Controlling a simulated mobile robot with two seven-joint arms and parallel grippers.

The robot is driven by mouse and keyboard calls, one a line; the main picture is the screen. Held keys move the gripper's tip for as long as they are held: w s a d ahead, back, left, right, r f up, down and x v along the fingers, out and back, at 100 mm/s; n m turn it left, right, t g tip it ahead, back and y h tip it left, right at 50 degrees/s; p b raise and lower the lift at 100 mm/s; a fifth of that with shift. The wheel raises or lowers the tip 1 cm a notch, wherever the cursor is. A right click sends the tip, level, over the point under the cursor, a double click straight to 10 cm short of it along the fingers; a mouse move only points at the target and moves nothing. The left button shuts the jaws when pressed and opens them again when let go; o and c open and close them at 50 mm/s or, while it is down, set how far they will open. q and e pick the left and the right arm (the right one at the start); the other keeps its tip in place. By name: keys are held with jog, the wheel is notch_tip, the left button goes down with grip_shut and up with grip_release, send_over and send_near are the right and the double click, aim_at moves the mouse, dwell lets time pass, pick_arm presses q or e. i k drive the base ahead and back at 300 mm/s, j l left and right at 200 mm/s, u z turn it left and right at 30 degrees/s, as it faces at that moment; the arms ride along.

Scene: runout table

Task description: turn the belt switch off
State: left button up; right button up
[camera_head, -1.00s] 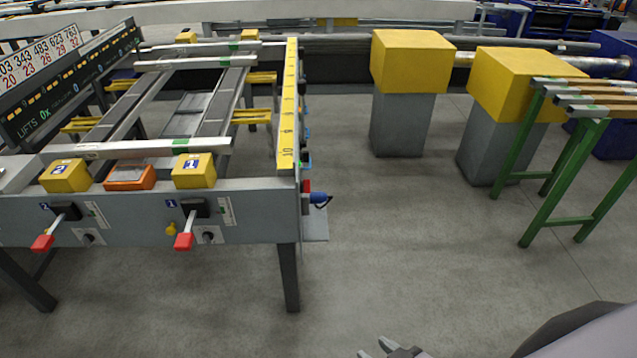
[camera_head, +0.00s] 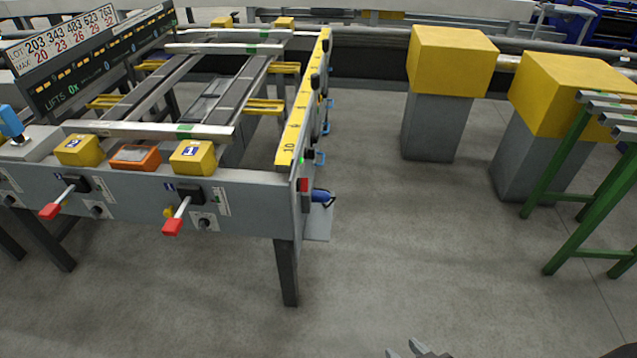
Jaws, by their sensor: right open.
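The runout table's grey front panel (camera_head: 250,203) fills the left of the view. Two levers with red grips, the left one (camera_head: 50,211) and the right one (camera_head: 172,227), stick out from black boxes on it. Small black knobs, the left one (camera_head: 96,212) and the right one (camera_head: 205,222), sit on pale plates beside them. A small red switch box (camera_head: 304,184) is on the right end of the table. No readable label tells me which is the belt switch. My right gripper (camera_head: 415,348) shows only in part at the bottom edge, open, well apart from the table. My left gripper is not in view.
A blue-topped control (camera_head: 12,122) is at the far left. A blue plug (camera_head: 322,197) juts from the table's end. Yellow-topped pillars (camera_head: 452,62) and a green trestle (camera_head: 580,185) stand right. The floor in front is clear.

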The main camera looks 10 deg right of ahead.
aim_at(301, 184)
jog(key=l, duration=0.35)
jog(key=u, duration=0.35)
jog(key=i+l+u, duration=0.15)
jog(key=u, duration=0.25)
jog(key=l+u, duration=0.65)
jog(key=l, duration=0.15)
jog(key=i+l+u, duration=0.2)
jog(key=l, duration=0.15)
jog(key=l+u, duration=0.15)
jog(key=l, duration=0.35)
jog(key=k+l+u, duration=0.1)
jog(key=l, duration=0.4)
jog(key=l+u, duration=0.15)
jog(key=l, duration=0.35)
jog(key=k+l, duration=0.1)
jog(key=l, duration=0.9)
jog(key=k+l, duration=0.15)
jog(key=l, duration=0.4)
